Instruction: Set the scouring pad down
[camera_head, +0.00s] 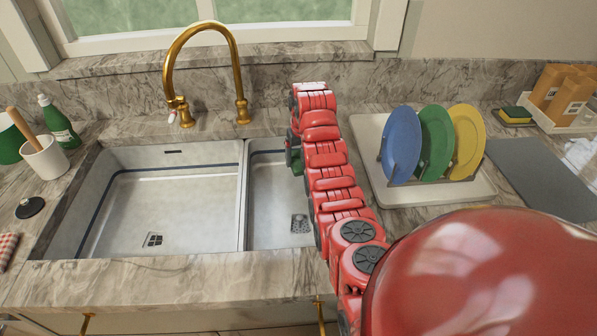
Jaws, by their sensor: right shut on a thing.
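My right arm, red and segmented, reaches from the lower right over the right sink basin (270,215). My right gripper (292,143) is at its far end, mostly hidden by the arm, above the basin near the divider's right side. A small green patch, which looks like the scouring pad (298,163), shows just below the gripper, beside the arm. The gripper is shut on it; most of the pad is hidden. My left gripper is not in view.
The left basin (170,205) is empty. A brass faucet (238,75) stands behind the sink. A rack of plates (437,140) stands on a white tray (480,190) to the right. A yellow-and-green sponge (515,114), grey mat (540,175), green bottle (58,122) and white crock (45,158) also stand around.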

